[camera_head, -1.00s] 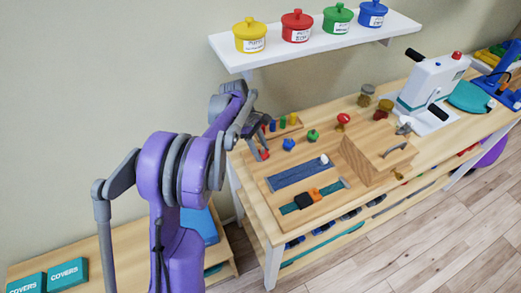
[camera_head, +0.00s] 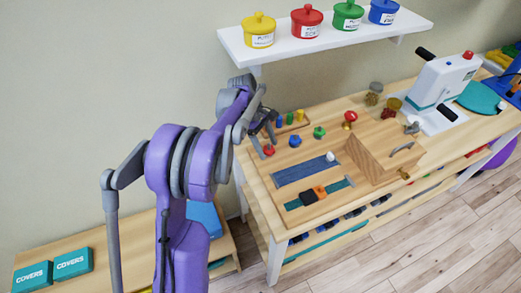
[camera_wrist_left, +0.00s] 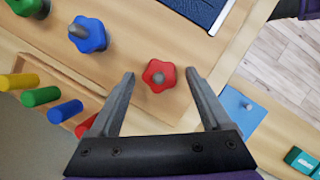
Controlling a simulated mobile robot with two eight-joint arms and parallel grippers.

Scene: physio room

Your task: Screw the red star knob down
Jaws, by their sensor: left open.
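The red star knob (camera_head: 269,151) stands at the left end of the wooden board on the table. In the left wrist view the red star knob (camera_wrist_left: 153,68) shows from above, with a grey stud end at its centre. My left gripper (camera_head: 267,144) is over it, open and empty. In the wrist view its fingertips (camera_wrist_left: 160,77) lie on either side of the knob, with a gap on each side. I cannot tell how far the knob is down on its stud. My right gripper is not in view.
A blue star knob (camera_head: 295,141) and a green one (camera_head: 319,132) stand farther right on the board. Coloured pegs (camera_head: 289,119) stand behind. A wooden box (camera_head: 375,160) with a handle is to the right. A shelf (camera_head: 290,50) with pots hangs above.

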